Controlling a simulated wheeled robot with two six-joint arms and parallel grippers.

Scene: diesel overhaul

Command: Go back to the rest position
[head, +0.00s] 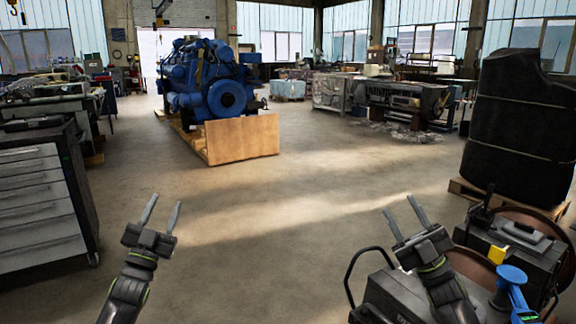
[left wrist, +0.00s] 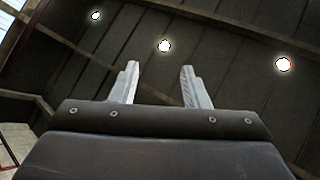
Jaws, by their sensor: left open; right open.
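My left gripper (head: 161,214) is raised over the open floor in the lower left of the head view, its fingers apart and empty. In the left wrist view the left gripper (left wrist: 158,85) shows two separate fingers against the dark ceiling, with nothing between them. My right gripper (head: 404,219) is in the lower right of the head view, its fingers apart and empty. It appears in front of a dark machine (head: 385,290) at the lower right. Neither gripper holds anything.
A grey drawer cabinet (head: 40,205) stands at the left. A blue diesel engine (head: 205,80) sits behind a wooden board (head: 242,139) at the back. A black-wrapped load (head: 520,130) stands on a pallet at the right. The middle floor (head: 280,220) is clear.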

